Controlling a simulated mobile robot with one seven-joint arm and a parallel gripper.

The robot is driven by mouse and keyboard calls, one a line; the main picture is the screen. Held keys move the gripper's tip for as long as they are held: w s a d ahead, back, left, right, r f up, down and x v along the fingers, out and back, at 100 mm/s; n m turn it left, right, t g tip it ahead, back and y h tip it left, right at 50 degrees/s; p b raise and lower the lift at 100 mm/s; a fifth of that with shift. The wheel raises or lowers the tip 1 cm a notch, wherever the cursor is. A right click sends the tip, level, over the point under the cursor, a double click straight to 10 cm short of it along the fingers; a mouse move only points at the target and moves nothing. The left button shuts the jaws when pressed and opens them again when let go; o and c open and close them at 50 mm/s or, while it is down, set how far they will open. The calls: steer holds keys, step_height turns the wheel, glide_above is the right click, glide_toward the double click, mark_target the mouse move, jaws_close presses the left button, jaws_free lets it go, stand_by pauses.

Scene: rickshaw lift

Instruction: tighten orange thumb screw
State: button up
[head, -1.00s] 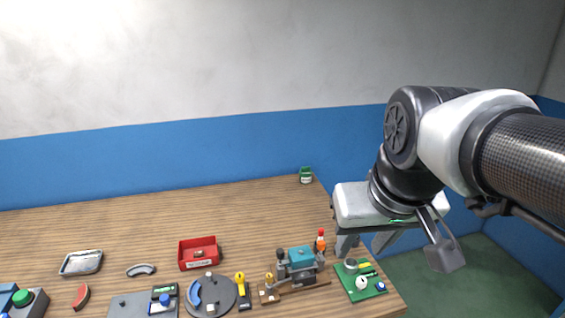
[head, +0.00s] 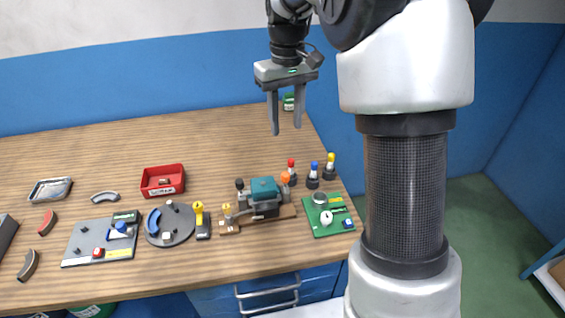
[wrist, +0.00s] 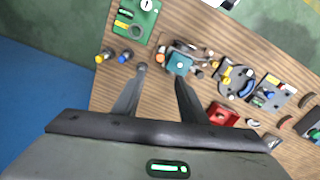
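The orange thumb screw (head: 285,177) sits at the right end of a fixture with a teal block (head: 263,187) on a wooden base (head: 228,228). In the wrist view the orange screw (wrist: 161,49) shows beside the teal block (wrist: 179,64), just beyond the gap between my fingertips. My gripper (head: 286,130) is open and empty, fingers pointing down, high above the back right part of the table. It is apart from the screw. Both fingers (wrist: 161,75) show spread in the wrist view.
A green board (head: 335,222) lies at the front right. A yellow-handled part (head: 200,212), a round grey plate (head: 182,231) and a red bin (head: 163,191) are left.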

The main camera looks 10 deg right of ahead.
mark_target(286, 174)
step_height(286, 174, down, 16)
steer(key=shift+f+b, duration=0.25)
steer(key=shift+b, duration=0.2)
steer(key=shift+c, duration=0.2)
jaws_close()
